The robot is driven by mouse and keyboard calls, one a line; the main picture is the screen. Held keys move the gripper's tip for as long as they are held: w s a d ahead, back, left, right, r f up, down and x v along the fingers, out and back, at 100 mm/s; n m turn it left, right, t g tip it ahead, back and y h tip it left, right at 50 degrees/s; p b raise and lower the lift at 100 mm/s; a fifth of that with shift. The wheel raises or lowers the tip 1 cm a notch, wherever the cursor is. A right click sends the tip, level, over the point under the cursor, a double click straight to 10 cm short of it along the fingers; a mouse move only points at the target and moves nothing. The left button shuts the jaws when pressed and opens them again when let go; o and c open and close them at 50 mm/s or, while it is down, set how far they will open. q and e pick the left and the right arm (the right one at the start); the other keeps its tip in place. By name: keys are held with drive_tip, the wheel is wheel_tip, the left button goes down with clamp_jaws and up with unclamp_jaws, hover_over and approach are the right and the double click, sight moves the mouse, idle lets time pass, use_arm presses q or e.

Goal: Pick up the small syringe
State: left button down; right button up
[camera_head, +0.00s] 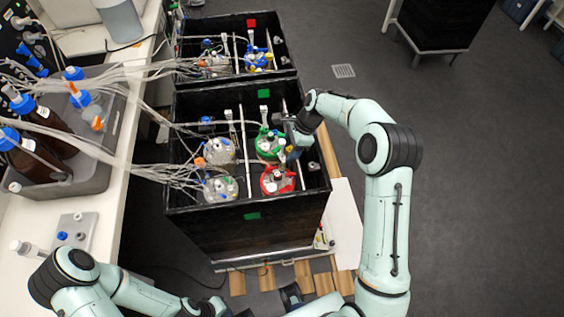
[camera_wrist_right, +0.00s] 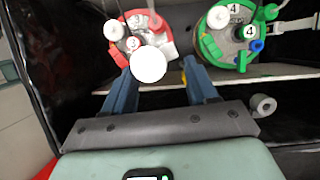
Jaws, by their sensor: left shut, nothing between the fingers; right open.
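My right gripper (camera_head: 291,153) is over the front black box, close to the red-lidded and green-lidded vessels. In the right wrist view the right gripper (camera_wrist_right: 160,75) is open, with its two blue fingers apart. A white round piece (camera_wrist_right: 149,64) shows between the fingertips, in front of the red-lidded vessel (camera_wrist_right: 138,28); it may be the end of the small syringe, but I cannot tell for sure. I cannot see that the fingers touch it. My left gripper (camera_head: 242,313) is low at the bottom edge, shut, mostly cut off, and away from the vessels.
The green-lidded vessel (camera_wrist_right: 235,32) stands right of the red one in the wrist view. The black box (camera_head: 245,212) has raised walls and metal rods. A grey cylinder (camera_wrist_right: 263,105) is near the right finger. Tubes cross to the bench (camera_head: 125,145).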

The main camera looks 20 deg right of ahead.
sight(284, 157)
drive_tip(key=x, duration=0.5)
drive_tip(key=shift+d+f, duration=0.2)
drive_tip(key=shift+f, duration=0.05)
drive_tip(key=c, duration=0.7)
